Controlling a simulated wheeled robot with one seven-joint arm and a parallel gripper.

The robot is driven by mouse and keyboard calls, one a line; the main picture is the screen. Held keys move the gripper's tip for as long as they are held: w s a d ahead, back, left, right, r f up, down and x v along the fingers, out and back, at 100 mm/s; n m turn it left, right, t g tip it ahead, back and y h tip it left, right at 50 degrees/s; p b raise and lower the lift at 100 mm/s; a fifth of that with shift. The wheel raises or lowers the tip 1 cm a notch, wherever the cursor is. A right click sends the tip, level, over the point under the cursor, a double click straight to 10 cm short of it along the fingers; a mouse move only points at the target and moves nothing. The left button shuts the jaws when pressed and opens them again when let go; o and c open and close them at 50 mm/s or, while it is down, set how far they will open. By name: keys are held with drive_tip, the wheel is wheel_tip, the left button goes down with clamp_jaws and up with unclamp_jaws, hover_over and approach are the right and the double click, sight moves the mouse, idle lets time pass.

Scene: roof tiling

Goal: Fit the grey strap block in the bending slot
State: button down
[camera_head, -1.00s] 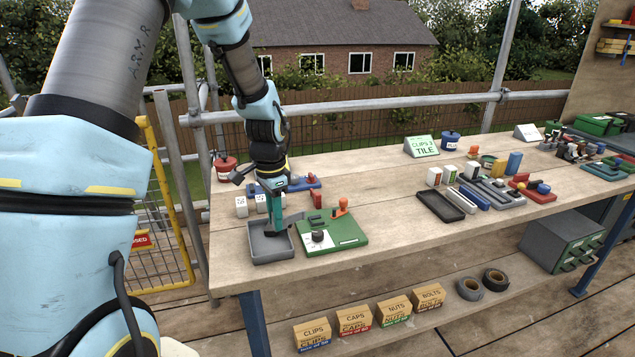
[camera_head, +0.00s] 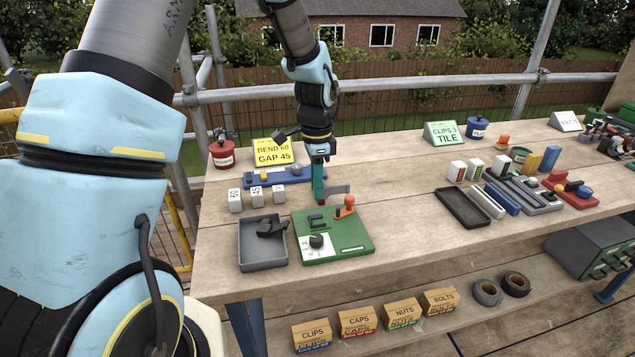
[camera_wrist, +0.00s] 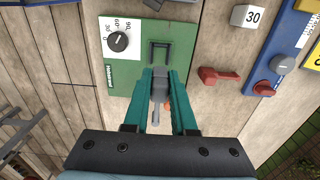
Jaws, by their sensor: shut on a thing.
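My gripper (camera_head: 319,197) is shut on the grey strap block (camera_head: 339,189), whose flat end sticks out to the right. In the wrist view the block (camera_wrist: 160,86) sits between my teal fingertips (camera_wrist: 160,78). They hang above the green bending board (camera_head: 352,239), near its far edge in the head view. The board carries a dark U-shaped bending slot (camera_head: 317,221), which also shows just ahead of my fingertips in the wrist view (camera_wrist: 160,48). It has a black dial (camera_head: 316,241) and an orange-knobbed lever (camera_head: 349,202), partly hidden under my gripper in the wrist view.
A grey tray (camera_head: 263,266) with dark pieces stands left of the board. A red piece (camera_wrist: 218,75) lies beside the board. White numbered blocks (camera_head: 256,195), a blue rack (camera_head: 310,180) and a yellow "BEND 60 GAP 45" card (camera_head: 272,152) stand behind. Bench right of the board is clear.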

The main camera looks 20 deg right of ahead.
drive_tip(key=shift+f+b, duration=1.7)
drive_tip(key=shift+f, duration=0.7)
drive_tip(key=shift+f+b, duration=0.55)
drive_tip(key=shift+f, duration=0.45)
drive_tip(key=shift+a+f, duration=0.15)
drive_tip(key=shift+f, duration=0.35)
drive_tip(key=c, duration=0.7)
unclamp_jaws()
drive_tip(key=shift+o, duration=0.2)
drive_tip(key=shift+r, duration=0.15)
drive_tip(key=shift+r+p, duration=2.85)
drive_tip(key=shift+r, duration=0.55)
